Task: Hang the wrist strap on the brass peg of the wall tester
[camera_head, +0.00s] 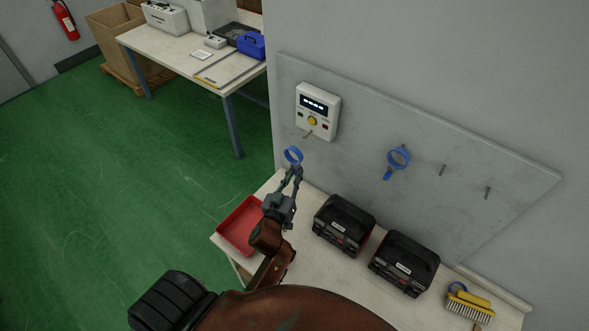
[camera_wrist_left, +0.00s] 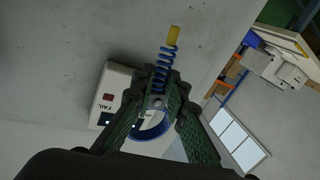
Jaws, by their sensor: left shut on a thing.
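My left gripper (camera_head: 297,171) is shut on the blue wrist strap (camera_head: 293,154), below and slightly left of the wall tester (camera_head: 318,108). The tester is a white box with a dark display, a yellow button and a red button. Its brass peg (camera_head: 308,135) juts out at the lower edge, above the strap and apart from it. In the left wrist view the fingertips (camera_wrist_left: 160,84) close on the strap, its blue band (camera_wrist_left: 152,130) showing between the fingers. A blue coil with a yellow end extends beyond the tips. The tester (camera_wrist_left: 113,95) is behind the fingers; I cannot make out the peg there.
Another blue strap (camera_head: 398,160) hangs on the grey wall panel, with bare pegs to its right. Two black cases (camera_head: 342,226) (camera_head: 404,263), a red tray (camera_head: 240,226) and a yellow brush (camera_head: 470,307) are on the bench below. The space before the tester is clear.

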